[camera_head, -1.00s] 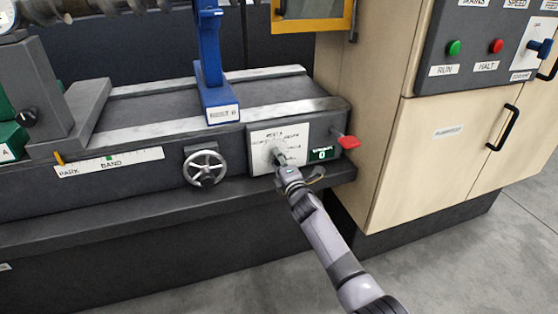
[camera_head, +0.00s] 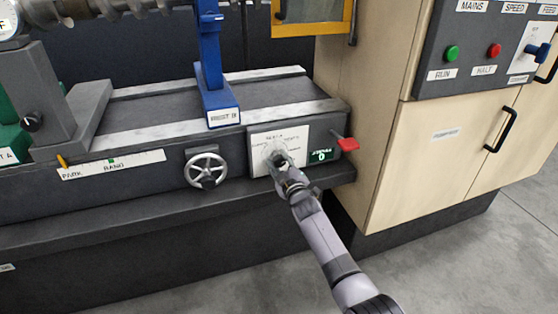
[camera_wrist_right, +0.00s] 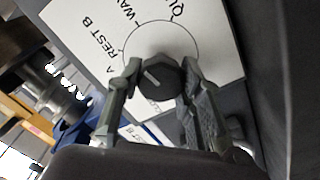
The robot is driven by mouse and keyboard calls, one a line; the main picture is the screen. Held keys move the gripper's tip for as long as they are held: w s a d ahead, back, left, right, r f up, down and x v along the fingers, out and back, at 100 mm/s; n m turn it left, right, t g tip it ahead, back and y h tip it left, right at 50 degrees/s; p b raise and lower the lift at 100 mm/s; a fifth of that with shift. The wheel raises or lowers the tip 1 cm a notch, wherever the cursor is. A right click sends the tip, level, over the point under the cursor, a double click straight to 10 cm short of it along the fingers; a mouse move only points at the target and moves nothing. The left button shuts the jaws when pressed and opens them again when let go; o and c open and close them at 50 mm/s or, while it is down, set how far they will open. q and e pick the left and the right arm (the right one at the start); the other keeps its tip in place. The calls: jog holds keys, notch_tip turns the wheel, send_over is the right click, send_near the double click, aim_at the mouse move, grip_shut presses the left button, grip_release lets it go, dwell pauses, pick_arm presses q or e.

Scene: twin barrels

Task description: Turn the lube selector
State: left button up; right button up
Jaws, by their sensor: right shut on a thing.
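The lube selector is a dark faceted knob (camera_wrist_right: 158,80) with a pale pointer line, on a white dial plate (camera_wrist_right: 215,50) with a printed circle and labels such as "REST B" and "WAY". In the head view the plate (camera_head: 262,140) is on the front of the machine bed, and my gripper mostly hides the knob. My right gripper (camera_wrist_right: 157,88) has one finger on each side of the knob and is shut on it. It also shows in the head view (camera_head: 281,162). My left gripper is not in view.
A handwheel (camera_head: 206,170) is left of the plate. A green display (camera_head: 320,156) and a red lever (camera_head: 347,144) are right of it. A blue rest (camera_head: 213,75) stands on the bed above. A wooden cabinet (camera_head: 400,160) stands to the right.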

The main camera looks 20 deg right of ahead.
jog(key=m, duration=0.3)
jog(key=shift+m+p, duration=0.4)
jog(key=m, duration=0.2)
jog(key=shift+d+m, duration=0.1)
jog(key=shift+m, duration=0.3)
jog(key=shift+f+m, duration=0.1)
jog(key=shift+m, duration=1.1)
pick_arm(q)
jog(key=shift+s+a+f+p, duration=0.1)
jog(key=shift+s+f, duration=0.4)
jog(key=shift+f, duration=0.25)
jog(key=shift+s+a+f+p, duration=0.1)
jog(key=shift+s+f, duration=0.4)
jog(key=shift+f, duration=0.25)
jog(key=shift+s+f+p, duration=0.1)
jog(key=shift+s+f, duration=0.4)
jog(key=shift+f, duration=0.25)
pick_arm(e)
jog(key=shift+m, duration=1.1)
jog(key=o, duration=1.2)
jog(key=shift+c, duration=0.2)
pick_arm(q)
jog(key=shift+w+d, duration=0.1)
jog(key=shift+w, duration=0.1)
pick_arm(e)
jog(key=shift+s, duration=0.1)
